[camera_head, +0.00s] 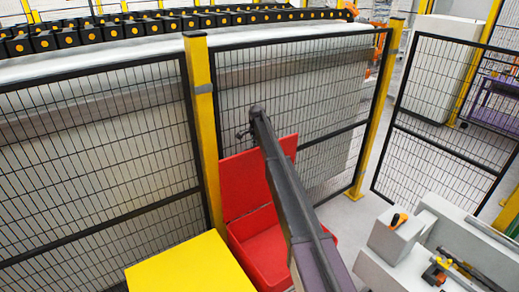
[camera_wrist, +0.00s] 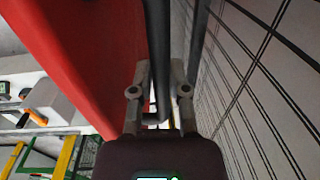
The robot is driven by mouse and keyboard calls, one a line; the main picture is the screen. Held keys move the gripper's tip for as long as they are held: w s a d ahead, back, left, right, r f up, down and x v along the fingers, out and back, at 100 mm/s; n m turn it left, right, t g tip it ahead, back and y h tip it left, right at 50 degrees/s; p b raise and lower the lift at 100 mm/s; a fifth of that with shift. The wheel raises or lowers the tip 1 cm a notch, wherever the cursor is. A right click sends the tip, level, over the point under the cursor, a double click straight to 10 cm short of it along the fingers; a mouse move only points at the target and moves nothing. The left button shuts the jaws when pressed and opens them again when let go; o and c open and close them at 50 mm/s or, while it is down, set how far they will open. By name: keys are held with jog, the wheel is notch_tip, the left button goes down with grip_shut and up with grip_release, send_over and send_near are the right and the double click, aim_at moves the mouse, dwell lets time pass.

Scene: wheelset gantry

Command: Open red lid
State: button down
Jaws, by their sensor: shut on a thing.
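The red lid (camera_head: 242,185) stands raised, close to upright, at the back of the red box (camera_head: 268,250) in the head view. The open box shows below it, partly covered by my arm. In the wrist view the lid (camera_wrist: 85,45) fills the upper left, beside my gripper. My gripper (camera_wrist: 159,75) is shut on a dark bar (camera_wrist: 160,45) between its two fingers. I cannot tell whether this bar belongs to the lid. In the head view the gripper's fingers cannot be made out; the arm's end is over the lid's top, near the fence.
A black mesh fence (camera_head: 100,150) with yellow posts (camera_head: 202,120) stands close behind the lid; its mesh runs along the right of the wrist view. A yellow box (camera_head: 190,265) sits left of the red box. Grey machinery (camera_head: 400,235) stands at right, with floor between.

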jog(key=shift+w, duration=0.35)
jog(key=c, duration=0.6)
grip_release()
jog(key=shift+s, duration=0.1)
